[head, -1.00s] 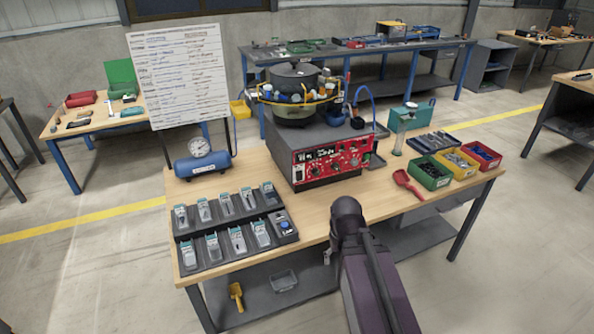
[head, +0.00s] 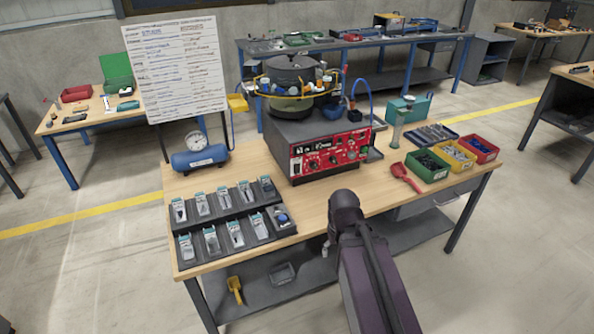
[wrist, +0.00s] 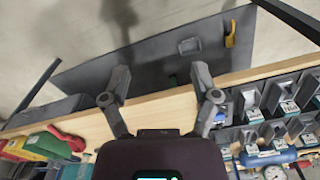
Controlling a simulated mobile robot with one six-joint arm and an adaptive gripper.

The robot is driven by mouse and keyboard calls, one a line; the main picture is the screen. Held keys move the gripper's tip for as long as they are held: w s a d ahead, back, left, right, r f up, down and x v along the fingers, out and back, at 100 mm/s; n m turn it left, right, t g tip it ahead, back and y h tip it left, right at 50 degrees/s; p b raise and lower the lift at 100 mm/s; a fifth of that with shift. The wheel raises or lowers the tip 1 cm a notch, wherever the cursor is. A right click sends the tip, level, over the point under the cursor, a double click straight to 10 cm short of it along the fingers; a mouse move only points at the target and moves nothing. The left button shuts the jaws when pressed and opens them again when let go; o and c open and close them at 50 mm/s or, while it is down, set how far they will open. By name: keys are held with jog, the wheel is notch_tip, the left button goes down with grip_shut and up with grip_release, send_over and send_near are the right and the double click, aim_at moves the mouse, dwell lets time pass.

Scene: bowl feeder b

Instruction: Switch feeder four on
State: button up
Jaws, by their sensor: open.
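The bowl feeder (head: 293,103) stands on a dark grey box at the back of the wooden table. The front of this box is a red control panel (head: 331,156) with several knobs, small switches and displays. Its labels are too small to read, so I cannot tell which control belongs to feeder four. My gripper (wrist: 161,73) is open and empty in the wrist view, above the table's edge with its fingers spread. In the head view my arm is in front of the table, right of the black trays and short of the panel; it mostly hides the gripper.
Two black trays (head: 190,226) of small packets lie at the table's front left. A blue tank with a gauge (head: 199,158), a red scoop (head: 400,176) and coloured bins (head: 428,167) also stand there. A written board (head: 178,70) rises behind. Bare wood lies before the panel.

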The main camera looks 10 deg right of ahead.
jog(key=shift+w+a+f, duration=0.1)
jog(key=shift+w+f, duration=0.05)
jog(key=c, duration=0.7)
jog(key=shift+w+a+f+m+b, duration=0.1)
jog(key=shift+w+f+m+b, duration=0.15)
jog(key=shift+m+b, duration=0.1)
grip_shut()
jog(key=w+a+f+m+t+y+b, duration=0.2)
jog(key=w+a+m+t+y+b, duration=0.15)
jog(key=w+m+b, duration=0.35)
jog(key=w+a+f+m+t+y+b, duration=0.2)
jog(key=w+a+m+t+y+b, duration=0.15)
jog(key=w+m, duration=0.35)
jog(key=w+d+r+m+t+h+b, duration=0.1)
jog(key=w+m+t+b, duration=0.3)
jog(key=m, duration=0.5)
jog(key=w+d+m+t+b, duration=0.4)
jog(key=w+m, duration=0.4)
jog(key=shift+w+d+r+m+t+h, duration=0.25)
jog(key=shift+w+r+m+t+h, duration=0.1)
jog(key=shift+w+r+t+h, duration=0.05)
